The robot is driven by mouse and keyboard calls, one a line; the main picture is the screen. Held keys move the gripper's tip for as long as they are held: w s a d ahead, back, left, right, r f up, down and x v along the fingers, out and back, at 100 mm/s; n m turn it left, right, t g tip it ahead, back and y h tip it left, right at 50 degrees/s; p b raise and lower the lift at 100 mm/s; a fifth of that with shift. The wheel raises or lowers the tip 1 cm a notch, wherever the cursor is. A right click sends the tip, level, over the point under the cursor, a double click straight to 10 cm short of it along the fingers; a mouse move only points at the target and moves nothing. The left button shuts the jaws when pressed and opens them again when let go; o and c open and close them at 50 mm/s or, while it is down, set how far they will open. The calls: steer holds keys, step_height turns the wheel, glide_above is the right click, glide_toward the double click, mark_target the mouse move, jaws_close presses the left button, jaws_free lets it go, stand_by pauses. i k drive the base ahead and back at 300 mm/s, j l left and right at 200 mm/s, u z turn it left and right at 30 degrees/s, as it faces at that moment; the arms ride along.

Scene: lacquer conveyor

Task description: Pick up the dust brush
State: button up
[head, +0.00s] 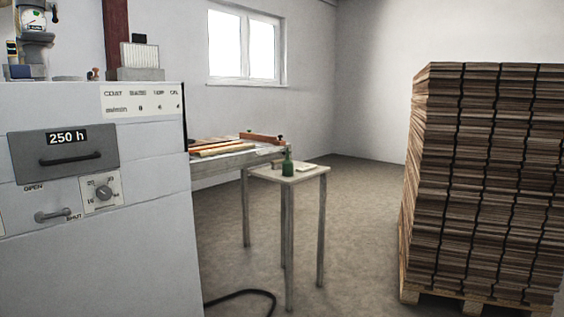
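I cannot clearly make out a dust brush. A small pale tan item (277,164) lies on the small side table (312,172), beside a green bottle (288,163); it is too small to tell what it is. A tiny brown-and-dark item (93,74) is on top of the grey machine (140,230) at the left, also too small to identify. My gripper is not in view.
The machine, with a drawer (64,150) marked 250 h, fills the left. A workbench (225,158) holding wooden strips adjoins the side table. A tall stack of boards (485,170) on a pallet stands right. A dark hose (243,293) lies on the open floor.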

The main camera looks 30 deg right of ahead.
mark_target(276, 164)
steer(key=i+l, duration=0.8)
steer(key=l, duration=0.2)
steer(key=i+l+z, duration=0.15)
steer(key=i+l, duration=0.6)
steer(key=l, duration=0.3)
steer(key=i+l, duration=1.25)
steer(key=i, duration=0.15)
steer(key=i+l+z, duration=0.1)
steer(key=i+l, duration=0.3)
steer(key=i, duration=0.1)
